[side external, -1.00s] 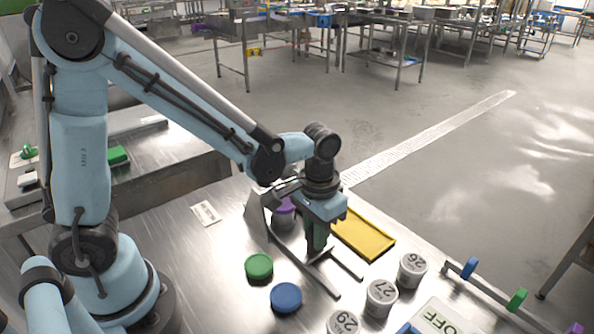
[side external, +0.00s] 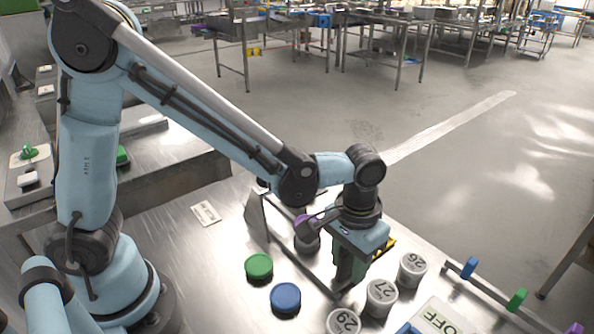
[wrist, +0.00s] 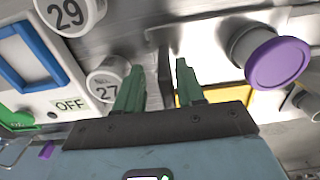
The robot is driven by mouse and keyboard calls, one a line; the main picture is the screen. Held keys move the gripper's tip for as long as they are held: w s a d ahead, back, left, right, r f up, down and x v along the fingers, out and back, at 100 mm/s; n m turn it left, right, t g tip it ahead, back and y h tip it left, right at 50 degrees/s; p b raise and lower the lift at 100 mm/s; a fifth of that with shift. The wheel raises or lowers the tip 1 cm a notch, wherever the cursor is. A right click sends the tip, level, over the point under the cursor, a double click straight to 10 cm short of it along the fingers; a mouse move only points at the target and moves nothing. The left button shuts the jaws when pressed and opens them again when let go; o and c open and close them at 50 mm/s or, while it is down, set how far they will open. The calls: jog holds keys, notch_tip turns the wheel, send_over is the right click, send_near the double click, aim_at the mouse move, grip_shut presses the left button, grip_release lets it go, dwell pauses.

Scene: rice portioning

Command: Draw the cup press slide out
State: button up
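The cup press is a grey metal frame (side external: 257,218) with rails running toward the front right of the table. Its slide (wrist: 164,72) shows as a grey upright piece between my fingers in the wrist view. A grey cup (side external: 307,242) with a purple lid (wrist: 282,62) stands in the press area behind my gripper. The exact contact is hidden in the side view.
Grey cups numbered 26 (side external: 412,270), 27 (side external: 381,298) and 29 (side external: 342,322) stand close to the right and front of my gripper. Green (side external: 259,266) and blue (side external: 286,297) lids lie to the left. A yellow tray (wrist: 215,95) is behind my gripper, mostly covered.

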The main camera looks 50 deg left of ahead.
jog(key=shift+a, duration=0.1)
notch_tip(320, 180, up, 12)
dwell(0.7)
jog(key=s+a+f+t, duration=0.1)
jog(key=s+a+t, duration=0.1)
jog(key=a, duration=0.6)
jog(key=s+a+t, duration=0.2)
jog(key=a+t, duration=0.3)
jog(key=a, duration=0.3)
jog(key=shift+s+f, duration=0.35)
jog(key=shift+f, duration=0.05)
